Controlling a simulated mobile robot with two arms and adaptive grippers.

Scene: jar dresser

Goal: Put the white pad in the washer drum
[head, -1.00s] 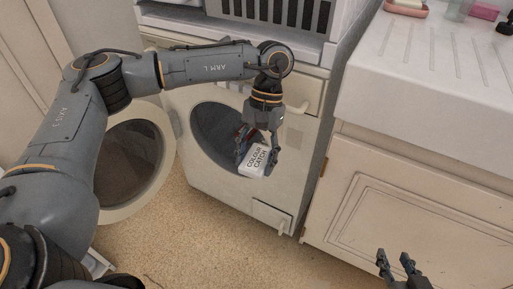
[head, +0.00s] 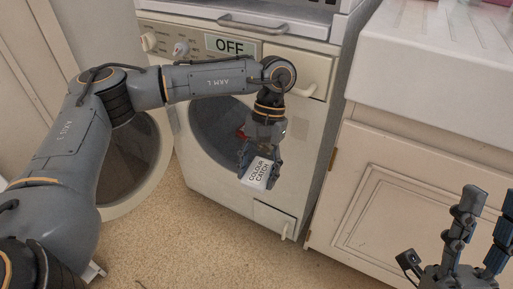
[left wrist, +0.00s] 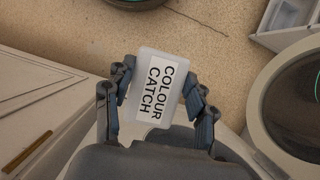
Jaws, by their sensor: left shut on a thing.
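The white pad (head: 257,173), labelled "COLOUR CATCH", is held between the fingers of my left gripper (head: 259,160). It also shows in the left wrist view (left wrist: 156,86), with a finger on either side. In the head view the pad appears in front of the lower right of the washer's round opening. The washer drum (head: 212,128) is dark inside, and a small red item (head: 241,132) shows there beside my gripper. The washer door (head: 131,165) is swung open to the left. My right gripper (head: 488,205) is at the lower right, fingers apart and empty.
The washer front (head: 307,150) has a panel reading "OFF", a knob (head: 181,49) and a drawer handle. A white sink (head: 430,75) on a cream cabinet (head: 400,185) stands to the right. Speckled floor (head: 205,245) is open in front.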

